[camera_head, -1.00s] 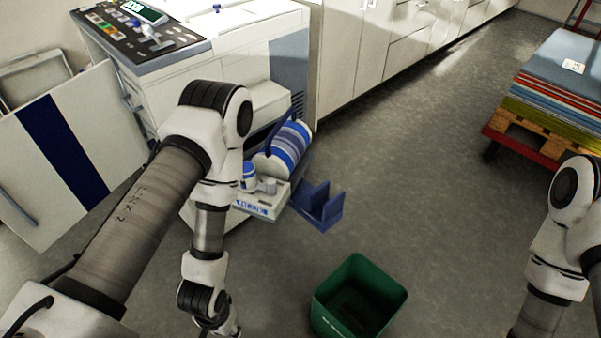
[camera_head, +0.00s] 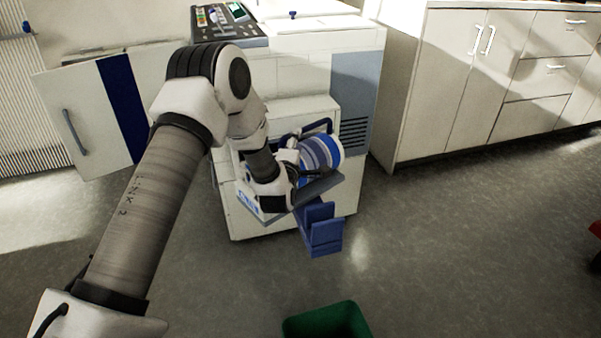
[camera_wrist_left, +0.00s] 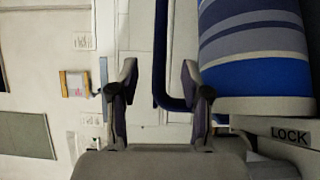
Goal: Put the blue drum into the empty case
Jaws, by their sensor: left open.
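The blue drum (camera_head: 322,152) is striped in blues, grey and white and lies in the low front part of the white machine. It fills the upper right of the left wrist view (camera_wrist_left: 255,75). Its looped dark blue handle (camera_head: 318,126) also shows in the wrist view (camera_wrist_left: 160,60), passing between the finger lines. My left gripper (camera_wrist_left: 160,100) is open at the handle, one finger to each side; I cannot tell if either touches. In the head view my left wrist partly hides the drum. No thing shows clearly as the empty case. My right gripper is out of view.
A blue bracket-like tray (camera_head: 322,232) juts from the machine's front (camera_head: 285,225). A ledge marked LOCK (camera_wrist_left: 285,134) lies beside the drum. An open green bin (camera_head: 328,322) stands on the floor at the bottom edge. White cabinets (camera_head: 455,90) stand right; the floor between is clear.

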